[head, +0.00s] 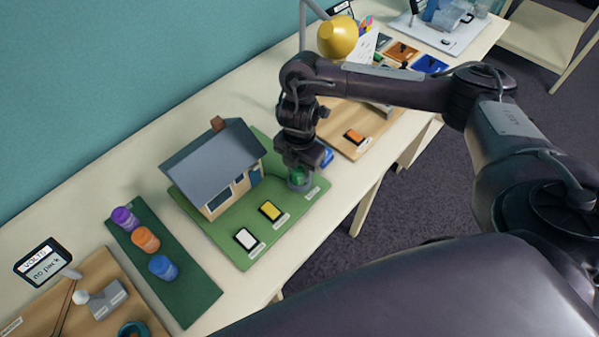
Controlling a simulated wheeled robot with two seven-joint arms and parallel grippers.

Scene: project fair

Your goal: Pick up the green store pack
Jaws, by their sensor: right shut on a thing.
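The green store pack (297,174) is at the front right corner of the green house board, at a small grey round holder (300,185). My right gripper (299,167) points down from above and is shut on the pack. The jaws hide its upper part. I cannot tell whether the pack is seated in the holder or just clear of it. My left gripper is not in view.
A model house (215,165) stands close left of the gripper. Purple (124,218), orange (145,240) and blue (163,268) packs stand on a dark green strip (190,300). A yellow lamp (337,37) is behind.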

